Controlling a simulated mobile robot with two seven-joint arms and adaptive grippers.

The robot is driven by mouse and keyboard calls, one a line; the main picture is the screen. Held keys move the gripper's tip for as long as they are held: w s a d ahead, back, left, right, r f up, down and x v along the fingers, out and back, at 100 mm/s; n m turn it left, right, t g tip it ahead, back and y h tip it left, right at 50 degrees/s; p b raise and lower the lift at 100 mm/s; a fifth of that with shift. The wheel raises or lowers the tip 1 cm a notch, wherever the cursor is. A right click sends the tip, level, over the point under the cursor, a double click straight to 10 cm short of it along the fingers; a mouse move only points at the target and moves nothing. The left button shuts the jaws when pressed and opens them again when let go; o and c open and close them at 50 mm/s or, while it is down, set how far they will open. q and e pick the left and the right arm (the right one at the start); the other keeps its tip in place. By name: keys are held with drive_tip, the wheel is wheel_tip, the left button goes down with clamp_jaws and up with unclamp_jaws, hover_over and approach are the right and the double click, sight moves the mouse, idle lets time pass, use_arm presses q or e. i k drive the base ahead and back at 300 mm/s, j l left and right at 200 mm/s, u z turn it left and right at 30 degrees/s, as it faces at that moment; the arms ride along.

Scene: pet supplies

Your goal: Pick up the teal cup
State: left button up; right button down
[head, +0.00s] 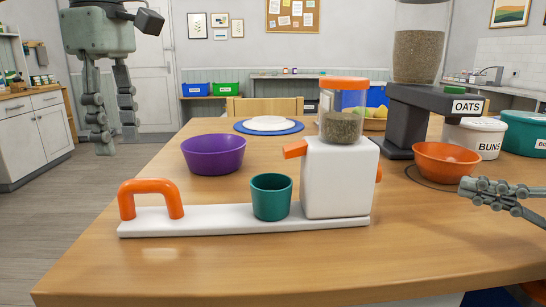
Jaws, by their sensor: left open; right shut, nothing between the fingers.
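The teal cup (271,199) stands upright on the white base board (225,222) of a dispenser, just left of its white body (339,182). The cup's inside is mostly hidden. My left gripper (110,140) hangs at the upper left with its fingers pointing down, open and empty. It is well left of the cup and higher, apart from everything. My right gripper (510,194) enters from the right edge with its fingers together and nothing between them. It is at the table's right side, in front of the orange bowl (446,167).
An orange handle (150,187) rises from the board's left end. A purple bowl (213,160) stands behind the board. A larger OATS dispenser (408,98) and a BUNS tub (474,138) stand at the right. The table front (220,270) is clear.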

sight(271, 192)
drive_tip(key=k, duration=1.5)
